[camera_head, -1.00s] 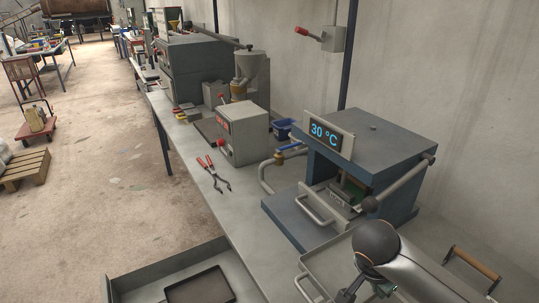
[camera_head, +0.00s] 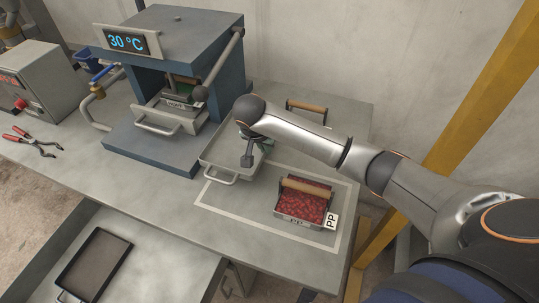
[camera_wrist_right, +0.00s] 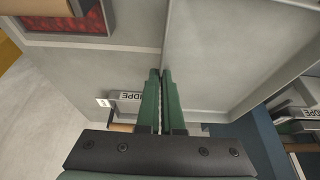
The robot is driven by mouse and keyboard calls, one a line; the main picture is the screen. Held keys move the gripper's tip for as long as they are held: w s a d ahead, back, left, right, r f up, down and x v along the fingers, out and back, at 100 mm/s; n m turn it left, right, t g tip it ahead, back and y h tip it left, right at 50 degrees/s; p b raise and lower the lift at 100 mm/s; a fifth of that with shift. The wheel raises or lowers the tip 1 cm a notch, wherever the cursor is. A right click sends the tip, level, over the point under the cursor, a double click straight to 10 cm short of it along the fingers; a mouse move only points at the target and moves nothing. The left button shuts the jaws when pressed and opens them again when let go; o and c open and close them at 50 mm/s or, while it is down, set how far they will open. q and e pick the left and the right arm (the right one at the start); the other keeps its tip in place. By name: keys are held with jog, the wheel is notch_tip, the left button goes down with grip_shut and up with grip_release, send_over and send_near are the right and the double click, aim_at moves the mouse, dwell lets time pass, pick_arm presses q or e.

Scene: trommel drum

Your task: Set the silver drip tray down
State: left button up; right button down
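The silver drip tray (camera_head: 212,158), shallow with a loop handle at its front, is on or just above the bench right of the press. I cannot tell whether it touches the bench. My right gripper (camera_head: 250,152) is over its right side, partly hidden by the wrist. In the right wrist view, the green fingers of my right gripper (camera_wrist_right: 160,75) are nearly together, with the wall of the drip tray (camera_wrist_right: 235,60) running between them. My left gripper is not in view.
A blue-grey press (camera_head: 180,40) showing 30 °C stands left of the tray. A box of red pieces marked PP (camera_head: 298,222) sits inside a pale outline (camera_head: 240,211) on the bench. A wooden-handled piece (camera_head: 305,107) is behind. A dark tray (camera_head: 95,262) lies lower left.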

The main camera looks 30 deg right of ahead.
jog(key=shift+w+d+f, duration=0.3)
jog(key=shift+d+f, duration=0.1)
jog(key=shift+f, duration=0.1)
jog(key=shift+w+d+f, duration=0.25)
jog(key=shift+d+f, duration=0.15)
jog(key=shift+f, duration=0.1)
jog(key=shift+w+d+f, duration=0.1)
jog(key=shift+f, duration=0.85)
jog(key=shift+w+d+f, duration=0.1)
jog(key=shift+f, duration=0.8)
jog(key=shift+f, duration=0.1)
jog(key=c, duration=1.1)
grip_release()
jog(key=shift+s, duration=0.1)
